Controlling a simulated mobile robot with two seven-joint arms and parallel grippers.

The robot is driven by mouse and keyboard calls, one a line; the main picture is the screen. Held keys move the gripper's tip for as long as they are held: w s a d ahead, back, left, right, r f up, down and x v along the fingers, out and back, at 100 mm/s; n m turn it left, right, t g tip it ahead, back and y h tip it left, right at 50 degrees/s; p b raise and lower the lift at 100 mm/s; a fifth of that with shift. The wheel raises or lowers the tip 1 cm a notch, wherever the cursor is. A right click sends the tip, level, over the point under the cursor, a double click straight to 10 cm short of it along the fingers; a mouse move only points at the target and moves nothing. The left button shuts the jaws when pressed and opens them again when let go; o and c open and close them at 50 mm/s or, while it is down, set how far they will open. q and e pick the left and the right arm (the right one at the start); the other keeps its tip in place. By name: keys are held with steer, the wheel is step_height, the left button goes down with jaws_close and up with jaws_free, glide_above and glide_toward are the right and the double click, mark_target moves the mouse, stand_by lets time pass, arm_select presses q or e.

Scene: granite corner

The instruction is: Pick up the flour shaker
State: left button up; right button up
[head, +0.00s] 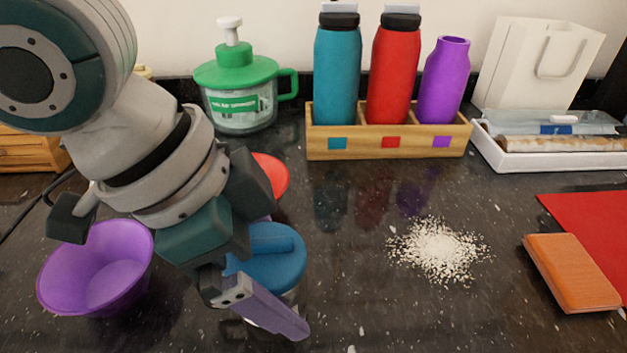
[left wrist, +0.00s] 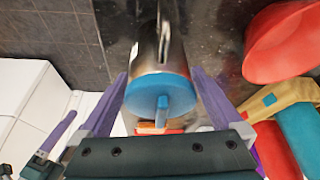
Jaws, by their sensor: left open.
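The flour shaker (head: 272,250), a metal cylinder with a blue lid, stands on the dark counter, partly hidden behind my left gripper in the head view. In the left wrist view the shaker (left wrist: 157,75) shows its metal body and blue lid between the two purple fingers. My left gripper (left wrist: 160,95) is open, with one finger on each side of the shaker; I cannot tell whether either touches it. In the head view one long finger of the left gripper (head: 262,303) crosses in front of the shaker. Part of my right gripper (left wrist: 50,145) shows at the lower left of the wrist view.
A purple bowl (head: 100,268) stands left of the shaker and a red bowl (head: 270,174) behind it. Spilled flour (head: 440,250) and an orange sponge (head: 570,273) lie to the right. A wooden rack (head: 390,148) with bottles stands behind. Counter between shaker and flour is clear.

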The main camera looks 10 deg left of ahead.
arm_select(q)
steer(key=shift+d+f, duration=0.15)
steer(key=shift+f, duration=0.25)
steer(key=shift+w, duration=0.1)
steer(key=shift+c, duration=0.2)
steer(key=c, duration=1.2)
steer(key=shift+c, duration=0.4)
steer(key=shift+r, duration=0.15)
